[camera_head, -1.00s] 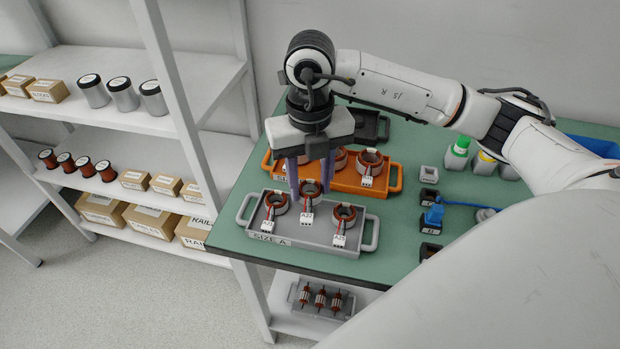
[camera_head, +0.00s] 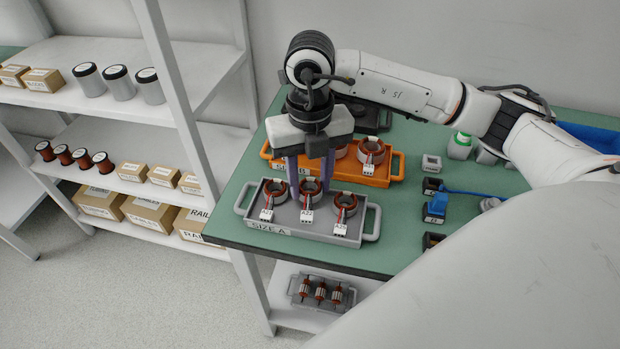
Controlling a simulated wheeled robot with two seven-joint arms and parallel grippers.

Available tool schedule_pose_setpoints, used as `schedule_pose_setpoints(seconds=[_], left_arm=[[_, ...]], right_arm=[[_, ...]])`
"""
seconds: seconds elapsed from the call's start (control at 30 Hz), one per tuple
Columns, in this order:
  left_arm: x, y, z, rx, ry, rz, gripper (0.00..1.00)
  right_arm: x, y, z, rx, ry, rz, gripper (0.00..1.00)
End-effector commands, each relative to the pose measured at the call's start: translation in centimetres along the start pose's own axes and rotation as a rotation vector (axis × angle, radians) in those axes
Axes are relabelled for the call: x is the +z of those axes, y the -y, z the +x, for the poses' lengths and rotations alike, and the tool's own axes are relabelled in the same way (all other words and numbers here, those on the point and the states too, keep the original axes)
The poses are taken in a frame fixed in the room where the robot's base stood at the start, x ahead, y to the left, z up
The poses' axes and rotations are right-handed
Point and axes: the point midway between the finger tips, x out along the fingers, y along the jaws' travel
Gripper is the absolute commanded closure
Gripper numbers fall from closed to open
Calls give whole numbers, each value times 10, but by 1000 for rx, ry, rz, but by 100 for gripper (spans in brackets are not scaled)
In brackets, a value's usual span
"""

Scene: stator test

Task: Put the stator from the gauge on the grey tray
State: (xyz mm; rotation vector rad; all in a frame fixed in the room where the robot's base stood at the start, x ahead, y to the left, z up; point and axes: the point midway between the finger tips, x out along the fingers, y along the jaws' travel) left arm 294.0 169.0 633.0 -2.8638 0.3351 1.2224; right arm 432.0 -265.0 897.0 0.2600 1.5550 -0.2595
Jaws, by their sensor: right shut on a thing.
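The grey tray (camera_head: 310,233), marked SIZE A, stands at the front of the green table. It holds a left stator (camera_head: 273,191), a right stator (camera_head: 344,204) and, between them, a middle stator (camera_head: 310,188) with a white tag. My right gripper (camera_head: 309,179) points down over the tray, its purple fingers shut on the middle stator. That stator is upright and looks level with its neighbours; whether it touches the tray floor I cannot tell. I cannot make out for certain which thing is the gauge. My left gripper is not in view.
An orange tray (camera_head: 396,168) with stators stands just behind, partly hidden by my gripper. Small blocks and a blue device (camera_head: 435,209) stand to the right. A white shelf (camera_head: 190,92) with spools and boxes is at left. A lower shelf holds a small tray (camera_head: 322,295).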

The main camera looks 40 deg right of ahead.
Motion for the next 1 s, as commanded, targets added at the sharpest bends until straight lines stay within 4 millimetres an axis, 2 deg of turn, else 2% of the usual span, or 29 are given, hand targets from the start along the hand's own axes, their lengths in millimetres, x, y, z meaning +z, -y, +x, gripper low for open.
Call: schedule_pose_setpoints(seconds=[0.37,1.0], left_arm=[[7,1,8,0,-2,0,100],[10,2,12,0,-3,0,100]], right_arm=[[0,0,13,0,0,0,89],[0,0,18,0,1,0,89]])
